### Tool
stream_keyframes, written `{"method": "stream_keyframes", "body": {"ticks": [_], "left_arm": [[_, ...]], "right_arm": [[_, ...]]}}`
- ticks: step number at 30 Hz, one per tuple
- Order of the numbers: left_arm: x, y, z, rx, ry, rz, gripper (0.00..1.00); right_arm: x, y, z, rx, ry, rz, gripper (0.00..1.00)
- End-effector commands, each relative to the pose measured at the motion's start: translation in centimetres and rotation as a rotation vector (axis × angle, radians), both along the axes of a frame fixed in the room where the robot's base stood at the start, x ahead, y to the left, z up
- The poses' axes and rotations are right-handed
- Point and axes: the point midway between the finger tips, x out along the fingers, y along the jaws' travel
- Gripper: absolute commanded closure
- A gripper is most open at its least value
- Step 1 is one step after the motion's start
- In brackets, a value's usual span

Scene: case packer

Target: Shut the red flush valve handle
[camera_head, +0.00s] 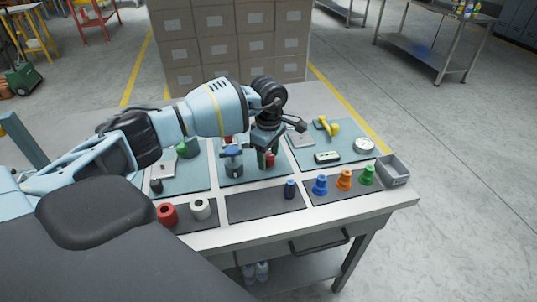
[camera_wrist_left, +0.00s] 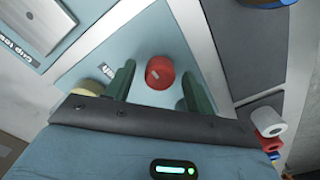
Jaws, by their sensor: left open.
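A red round handle (camera_wrist_left: 160,71) shows in the left wrist view on a light blue panel, with a small label beside it too small to read. I take it for the flush valve handle. My left gripper (camera_wrist_left: 158,68) is open, its two dark green fingers on either side of the handle with gaps visible. In the head view the left gripper (camera_head: 267,148) points down over the middle panel, and a red part (camera_head: 269,160) shows just under it, partly hidden by the fingers. My right gripper is not in view.
A blue-topped fitting (camera_head: 233,153) stands just left of the gripper. Red (camera_head: 167,213) and white (camera_head: 200,208) rolls, a dark blue piece (camera_head: 290,189) and blue, orange and green pieces line the front.

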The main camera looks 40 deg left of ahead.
Motion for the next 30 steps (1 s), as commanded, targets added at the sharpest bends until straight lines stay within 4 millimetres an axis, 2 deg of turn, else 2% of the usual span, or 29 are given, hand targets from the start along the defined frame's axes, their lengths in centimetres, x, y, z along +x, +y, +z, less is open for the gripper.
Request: {"method": "stream_keyframes", "body": {"ticks": [9,20,30], "left_arm": [[0.00,-0.01,-0.33,0.000,0.000,0.000,0.46],[0.00,0.00,-0.31,0.000,0.000,0.000,0.91],[0.00,0.00,-0.21,0.000,0.000,0.055,0.91]], "right_arm": [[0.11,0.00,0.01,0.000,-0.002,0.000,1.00],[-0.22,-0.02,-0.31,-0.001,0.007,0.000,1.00],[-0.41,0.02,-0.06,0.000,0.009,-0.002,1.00]]}}
